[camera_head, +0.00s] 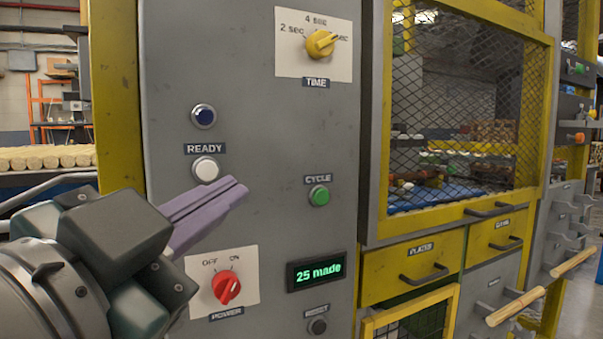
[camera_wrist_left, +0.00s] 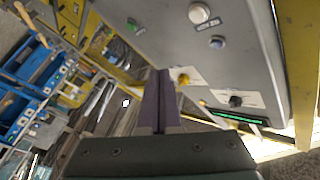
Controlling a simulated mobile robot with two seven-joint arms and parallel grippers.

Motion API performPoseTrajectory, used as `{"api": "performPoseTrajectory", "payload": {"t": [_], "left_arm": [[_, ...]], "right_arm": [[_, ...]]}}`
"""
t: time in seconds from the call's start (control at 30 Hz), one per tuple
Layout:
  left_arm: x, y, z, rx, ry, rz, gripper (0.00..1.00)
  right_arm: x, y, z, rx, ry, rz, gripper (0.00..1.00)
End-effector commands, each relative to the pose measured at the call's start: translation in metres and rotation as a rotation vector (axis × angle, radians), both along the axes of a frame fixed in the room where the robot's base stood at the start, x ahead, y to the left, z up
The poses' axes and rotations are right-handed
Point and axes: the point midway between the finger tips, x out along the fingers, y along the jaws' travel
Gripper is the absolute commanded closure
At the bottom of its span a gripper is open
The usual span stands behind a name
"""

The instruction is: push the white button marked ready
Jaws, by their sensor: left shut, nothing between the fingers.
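The white button (camera_head: 206,169) sits on the grey panel under the READY label, below a dark blue lamp (camera_head: 203,116). In the left wrist view the white button (camera_wrist_left: 199,13) shows near the top edge with its label upside down. My left gripper (camera_head: 242,188) is shut and empty, its mauve fingers pointing up and right in front of the panel. Its tips appear right of and slightly below the button. In the left wrist view the fingertips (camera_wrist_left: 160,73) are clear of the button. The button is not covered. My right gripper is not in view.
A yellow-framed mesh window (camera_head: 460,110) and drawers (camera_head: 412,268) stand to the right.

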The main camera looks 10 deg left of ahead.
Motion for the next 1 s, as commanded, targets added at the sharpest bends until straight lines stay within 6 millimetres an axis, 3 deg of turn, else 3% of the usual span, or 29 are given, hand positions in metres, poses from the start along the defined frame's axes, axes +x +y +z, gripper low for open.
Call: {"api": "performPoseTrajectory", "payload": {"t": [0.17, 0.7, 1.0], "left_arm": [[0.009, 0.006, 0.0, 0.005, -0.001, 0.001, 1.0], [0.065, 0.044, 0.0, 0.003, 0.0, 0.002, 1.0], [0.073, 0.05, 0.0, 0.0, 0.0, 0.001, 1.0]], "right_arm": [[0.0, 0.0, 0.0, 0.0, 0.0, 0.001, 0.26], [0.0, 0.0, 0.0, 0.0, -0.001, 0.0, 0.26], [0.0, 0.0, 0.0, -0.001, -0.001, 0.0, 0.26]]}}
